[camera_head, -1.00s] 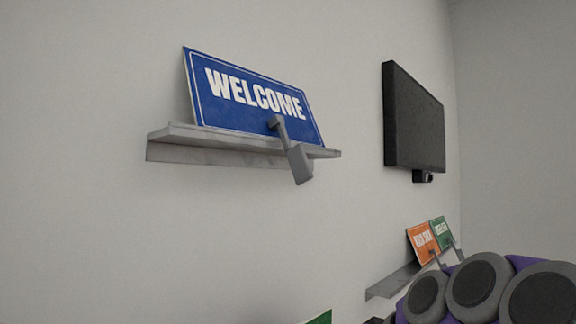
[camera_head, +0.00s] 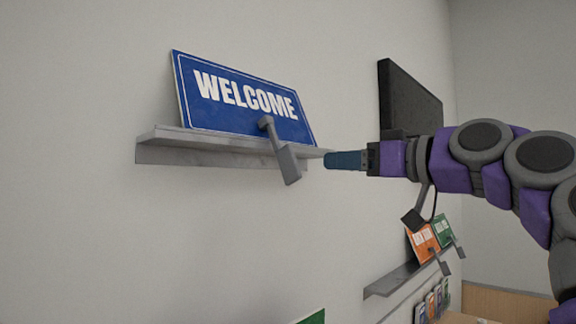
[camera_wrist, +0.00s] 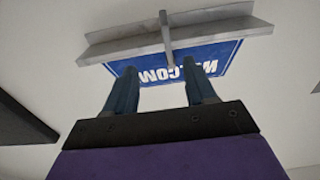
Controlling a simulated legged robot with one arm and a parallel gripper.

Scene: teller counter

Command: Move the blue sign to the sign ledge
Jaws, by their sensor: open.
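The blue WELCOME sign (camera_head: 245,105) leans back against the wall on a grey wall shelf (camera_head: 200,146). A grey handle (camera_head: 288,163) sticks out from the sign's lower front, past the shelf edge. My gripper (camera_head: 327,161) is at the right end of this shelf, to the right of the handle. In the wrist view my gripper (camera_wrist: 160,90) is open and empty, its two blue fingers apart. The sign (camera_wrist: 172,68) shows upside down beyond the fingers there, and the handle (camera_wrist: 166,40) lies above the gap between the fingertips.
A dark wall screen (camera_head: 408,98) is behind my arm. A lower shelf (camera_head: 392,280) at right holds an orange sign (camera_head: 424,243) and a green sign (camera_head: 443,231). Several small colored items (camera_head: 432,303) stand below. A green edge (camera_head: 313,317) shows at the bottom.

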